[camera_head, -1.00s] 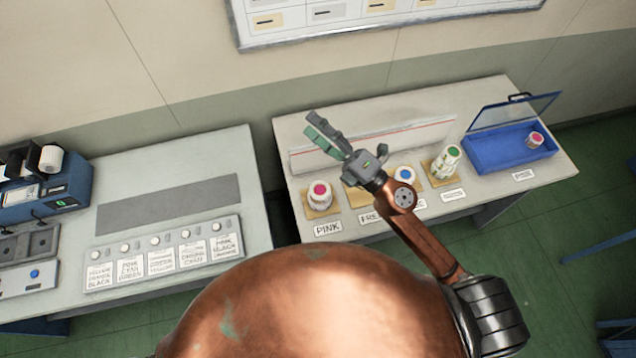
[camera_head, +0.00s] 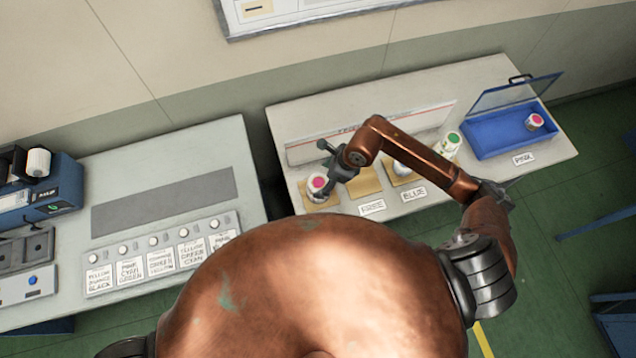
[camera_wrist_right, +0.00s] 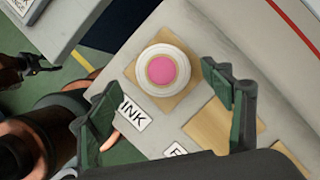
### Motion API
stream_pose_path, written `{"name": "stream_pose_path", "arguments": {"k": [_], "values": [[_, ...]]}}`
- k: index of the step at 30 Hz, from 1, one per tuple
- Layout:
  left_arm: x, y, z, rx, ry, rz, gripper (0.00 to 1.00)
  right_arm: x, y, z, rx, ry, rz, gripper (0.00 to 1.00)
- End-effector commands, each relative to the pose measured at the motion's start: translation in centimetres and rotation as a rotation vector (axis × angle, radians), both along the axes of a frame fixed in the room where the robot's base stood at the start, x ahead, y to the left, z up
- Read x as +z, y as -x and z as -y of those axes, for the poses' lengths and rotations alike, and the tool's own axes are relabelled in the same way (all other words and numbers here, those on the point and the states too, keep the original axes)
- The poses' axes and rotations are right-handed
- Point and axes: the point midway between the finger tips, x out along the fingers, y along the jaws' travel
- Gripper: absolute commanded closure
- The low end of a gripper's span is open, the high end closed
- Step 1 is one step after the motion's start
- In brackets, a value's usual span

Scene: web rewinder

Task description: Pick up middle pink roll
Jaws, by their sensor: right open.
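White rolls with pink cores stand stacked on a tan square pad at the left of the right-hand table; the pink stack (camera_head: 317,185) shows in the head view. From above in the right wrist view, the top pink roll (camera_wrist_right: 162,70) hides those below, so I cannot tell which is the middle one. My right gripper (camera_head: 329,161) is open and empty, just above and beside the stack. In the right wrist view its fingers (camera_wrist_right: 158,80) are spread, with the stack between and beyond them. A dark shape at that view's left edge may be my left gripper; its jaws are unclear.
A blue lidded bin (camera_head: 490,142) holds a pink-cored roll (camera_head: 534,121). A green-cored stack (camera_head: 451,142) stands near it; my right arm partly covers the rolls between. Tan pads and name cards line the front.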

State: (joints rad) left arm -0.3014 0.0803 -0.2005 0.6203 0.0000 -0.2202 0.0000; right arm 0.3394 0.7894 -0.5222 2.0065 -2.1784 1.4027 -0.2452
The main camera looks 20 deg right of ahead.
Motion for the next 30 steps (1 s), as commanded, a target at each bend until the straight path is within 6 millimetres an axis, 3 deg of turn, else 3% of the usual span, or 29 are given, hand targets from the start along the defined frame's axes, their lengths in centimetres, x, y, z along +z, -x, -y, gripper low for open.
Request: {"name": "stream_pose_path", "arguments": {"k": [9,19,30], "values": [[1.0,0.1,0.0,0.000,0.000,-0.001,0.60,-3.9,-1.0,-1.3,0.001,-0.005,0.000,0.27],[1.0,-0.1,0.0,0.000,0.000,0.001,0.60,-4.6,-1.1,-1.5,0.003,-0.004,0.001,0.27],[1.0,-0.3,0.1,0.000,0.000,0.003,0.60,-4.6,-1.1,-1.5,0.003,-0.004,0.001,0.53]]}}
